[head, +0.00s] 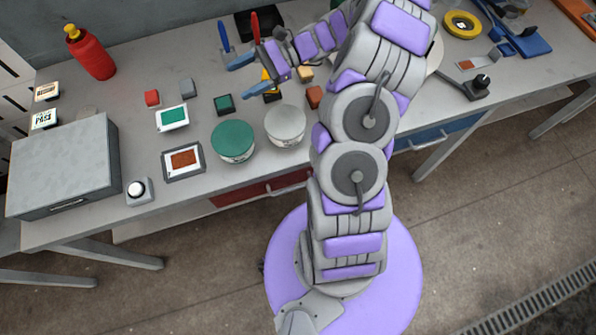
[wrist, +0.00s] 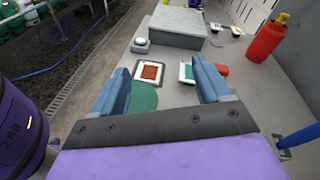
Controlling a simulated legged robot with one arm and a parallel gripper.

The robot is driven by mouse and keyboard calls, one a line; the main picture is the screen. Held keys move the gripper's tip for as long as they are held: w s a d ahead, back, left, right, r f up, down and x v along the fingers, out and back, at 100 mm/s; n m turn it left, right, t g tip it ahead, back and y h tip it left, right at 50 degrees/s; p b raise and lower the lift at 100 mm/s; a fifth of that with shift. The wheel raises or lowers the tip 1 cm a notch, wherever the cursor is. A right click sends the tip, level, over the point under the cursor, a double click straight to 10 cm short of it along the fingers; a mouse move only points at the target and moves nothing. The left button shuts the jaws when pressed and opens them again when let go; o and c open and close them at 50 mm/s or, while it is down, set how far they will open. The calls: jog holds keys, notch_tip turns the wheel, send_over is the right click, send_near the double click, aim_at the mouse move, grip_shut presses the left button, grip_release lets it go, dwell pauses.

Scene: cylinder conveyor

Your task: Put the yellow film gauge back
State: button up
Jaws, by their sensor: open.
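A small yellow piece (head: 266,75), which may be the yellow film gauge, shows beside my gripper in the head view. My gripper and wrist hide part of it, so I cannot tell its full shape or what it rests on. My gripper (head: 249,75) is over the back middle of the bench, its two blue fingers spread and pointing left. In the wrist view my gripper (wrist: 160,80) is open, with nothing held between the fingers. No yellow gauge shows in that view.
A green-topped tin (head: 233,139) and a grey-topped tin (head: 286,124) stand near the front edge. A grey box (head: 66,165) and a red bottle (head: 90,52) are at left. Blue (head: 224,36) and red (head: 256,27) upright pieces stand behind my gripper. A yellow ring (head: 462,24) lies at right.

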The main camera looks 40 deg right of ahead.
jog(key=s+a+r+n+g+h, duration=0.35)
jog(key=s+a+n, duration=0.2)
jog(key=s, duration=0.25)
jog(key=s+a+r+n+g+h, duration=0.3)
jog(key=s+a+r+n, duration=0.1)
jog(key=s+a, duration=0.3)
jog(key=s+d+n+t+h, duration=0.1)
jog(key=s+d+n+h, duration=0.2)
jog(key=s, duration=0.5)
jog(key=s+d+n+t+h, duration=0.1)
jog(key=s+n+h, duration=0.3)
jog(key=s, duration=0.5)
jog(key=shift+d+h, duration=0.9)
jog(key=shift+h, duration=0.25)
